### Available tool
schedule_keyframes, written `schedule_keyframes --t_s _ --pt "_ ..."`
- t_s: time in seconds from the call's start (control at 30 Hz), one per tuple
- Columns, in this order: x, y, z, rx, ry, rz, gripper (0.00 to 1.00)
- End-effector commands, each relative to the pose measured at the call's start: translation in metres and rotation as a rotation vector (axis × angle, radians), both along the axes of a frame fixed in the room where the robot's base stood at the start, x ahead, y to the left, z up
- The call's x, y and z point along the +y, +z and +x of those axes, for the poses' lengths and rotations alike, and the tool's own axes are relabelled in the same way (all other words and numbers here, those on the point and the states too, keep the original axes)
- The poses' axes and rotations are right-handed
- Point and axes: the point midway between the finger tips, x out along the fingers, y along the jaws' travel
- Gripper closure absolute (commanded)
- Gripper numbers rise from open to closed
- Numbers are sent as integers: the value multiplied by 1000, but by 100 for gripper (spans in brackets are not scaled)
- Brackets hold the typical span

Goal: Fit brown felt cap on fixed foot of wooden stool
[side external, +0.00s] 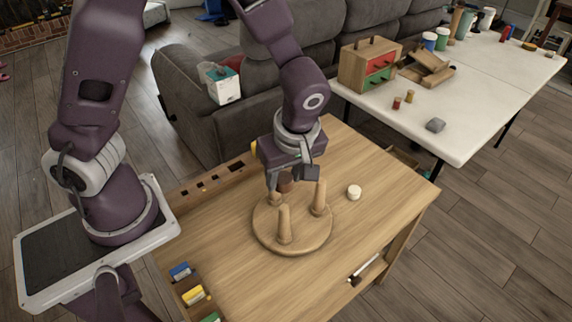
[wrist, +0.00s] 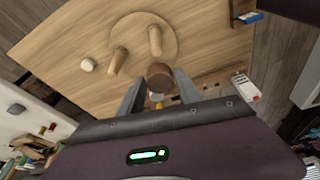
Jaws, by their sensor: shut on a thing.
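The wooden stool (side external: 262,228) lies upside down on the table, its round seat flat and its legs pointing up. My gripper (side external: 291,178) is shut on the brown felt cap (side external: 285,183), over the far side of the seat. In the wrist view the brown cap (wrist: 160,78) sits between the two fingers. What is under the cap is hidden, so I cannot tell whether it touches a foot.
A small white round piece (side external: 354,192) lies on the wooden table (side external: 370,230) right of the stool. Colored blocks (side external: 193,293) sit in slots at the table's left edge. A white table (side external: 470,90) with a small drawer box (side external: 368,65) stands behind, beside a grey sofa.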

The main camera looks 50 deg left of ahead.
Motion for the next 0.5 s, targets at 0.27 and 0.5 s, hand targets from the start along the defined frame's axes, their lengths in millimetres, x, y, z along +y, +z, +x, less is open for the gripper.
schedule_keyframes --t_s 0.27,0.5 --pt "0 -1 0 0 -20 -1 92" --pt "0 -27 0 2 -18 0 92"
